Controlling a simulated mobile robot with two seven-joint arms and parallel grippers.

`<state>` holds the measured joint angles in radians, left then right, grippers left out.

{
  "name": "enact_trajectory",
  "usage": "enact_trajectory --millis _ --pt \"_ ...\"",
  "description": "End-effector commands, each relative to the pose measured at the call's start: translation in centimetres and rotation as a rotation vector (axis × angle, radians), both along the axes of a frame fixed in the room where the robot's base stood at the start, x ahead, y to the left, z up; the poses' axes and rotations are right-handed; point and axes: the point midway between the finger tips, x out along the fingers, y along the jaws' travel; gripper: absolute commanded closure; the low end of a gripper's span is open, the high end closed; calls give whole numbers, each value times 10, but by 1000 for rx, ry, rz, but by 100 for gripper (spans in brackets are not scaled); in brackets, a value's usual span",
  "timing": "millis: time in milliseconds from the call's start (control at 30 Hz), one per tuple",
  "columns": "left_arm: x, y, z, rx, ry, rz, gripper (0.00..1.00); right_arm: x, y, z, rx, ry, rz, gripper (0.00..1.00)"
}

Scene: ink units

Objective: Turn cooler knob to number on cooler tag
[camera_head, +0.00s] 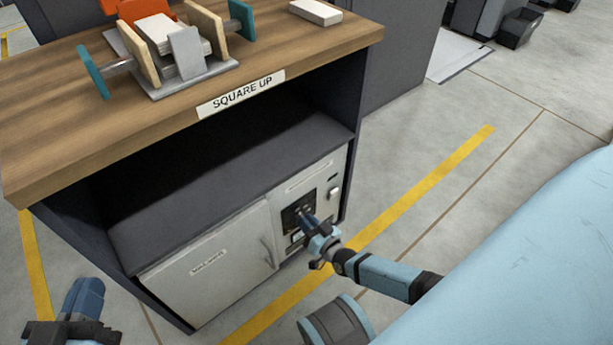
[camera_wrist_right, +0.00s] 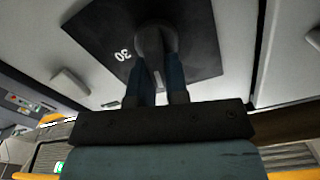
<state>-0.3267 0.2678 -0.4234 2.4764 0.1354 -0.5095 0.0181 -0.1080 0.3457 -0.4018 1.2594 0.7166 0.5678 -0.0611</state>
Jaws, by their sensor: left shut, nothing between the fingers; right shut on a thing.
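The cooler is the white unit low in the cabinet, with a door (camera_head: 205,285) at left and a control section at right. In the right wrist view a dark round knob (camera_wrist_right: 155,38) sits on a black dial plate (camera_wrist_right: 200,50); the number 30 shows upside down at its left. My right gripper (camera_head: 304,218) is shut on the knob, its fingers (camera_wrist_right: 160,75) reaching it from below in the wrist view. In the head view my gripper covers the knob. The door label (camera_head: 208,262) is too small to read surely. My left gripper (camera_head: 85,295) is shut and empty at lower left.
The wooden cabinet top (camera_head: 90,120) overhangs the cooler and carries a "SQUARE UP" label (camera_head: 241,93) and a fixture (camera_head: 190,55) with blocks. A small white box (camera_head: 316,12) lies behind. Open floor with yellow lines (camera_head: 420,190) is at right.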

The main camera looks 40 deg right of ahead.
Motion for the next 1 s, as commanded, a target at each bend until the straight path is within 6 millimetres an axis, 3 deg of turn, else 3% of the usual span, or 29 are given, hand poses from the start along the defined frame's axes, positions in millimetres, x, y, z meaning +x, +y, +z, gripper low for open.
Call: enact_trajectory --millis 633,1000 --pt "0 3 -9 34 -17 -2 100 0 -8 -7 613 49 0 100" --pt "6 5 -3 56 -91 5 100 0 -11 -12 956 76 0 100"
